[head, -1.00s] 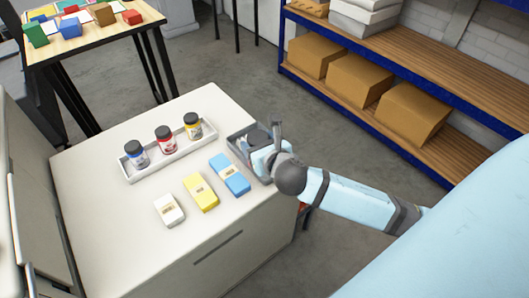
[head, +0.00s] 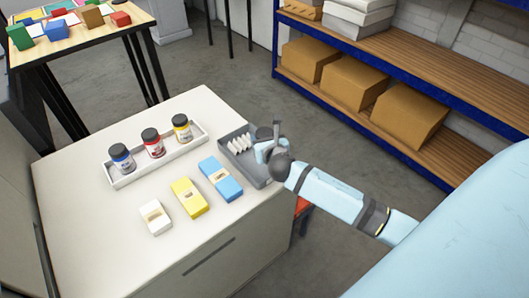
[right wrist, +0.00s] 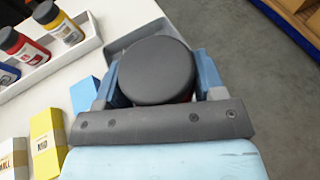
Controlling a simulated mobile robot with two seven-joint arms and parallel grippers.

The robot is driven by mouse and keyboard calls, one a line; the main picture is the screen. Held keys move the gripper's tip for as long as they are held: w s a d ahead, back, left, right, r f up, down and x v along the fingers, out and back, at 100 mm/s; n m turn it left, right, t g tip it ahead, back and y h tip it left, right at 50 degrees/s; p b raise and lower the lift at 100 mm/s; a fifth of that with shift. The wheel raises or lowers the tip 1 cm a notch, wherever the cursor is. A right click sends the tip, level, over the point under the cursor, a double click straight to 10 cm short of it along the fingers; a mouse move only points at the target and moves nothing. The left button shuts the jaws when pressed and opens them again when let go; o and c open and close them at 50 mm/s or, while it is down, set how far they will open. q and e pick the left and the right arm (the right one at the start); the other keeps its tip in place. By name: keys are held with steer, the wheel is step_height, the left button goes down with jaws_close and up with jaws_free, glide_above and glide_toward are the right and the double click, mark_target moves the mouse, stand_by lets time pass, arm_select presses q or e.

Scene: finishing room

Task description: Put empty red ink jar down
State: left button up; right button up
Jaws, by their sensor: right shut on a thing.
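My right gripper (head: 268,140) is over the right part of a grey tray (head: 262,178) at the table's right edge. In the right wrist view the gripper (right wrist: 155,85) is shut on a jar with a round black lid (right wrist: 155,70); a sliver of red shows under the lid, which hides most of the jar. I cannot tell whether the jar touches the tray floor. A white rack (head: 190,153) holds a blue jar (head: 121,158), a red jar (head: 153,143) and a yellow jar (head: 182,128), all black-lidded. My left gripper is not in view.
White (head: 155,217), yellow (head: 187,198) and blue (head: 221,180) boxes lie in front of the rack. Several white pieces (head: 240,143) are in the grey tray's left part. The table front (head: 110,245) is clear. Shelving (head: 400,60) with cartons stands behind, right.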

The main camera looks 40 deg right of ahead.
steer(key=shift+f+b, duration=0.35)
steer(key=shift+f, duration=2.4)
steer(key=shift+f, duration=0.1)
steer(key=o, duration=1)
steer(key=shift+c, duration=0.2)
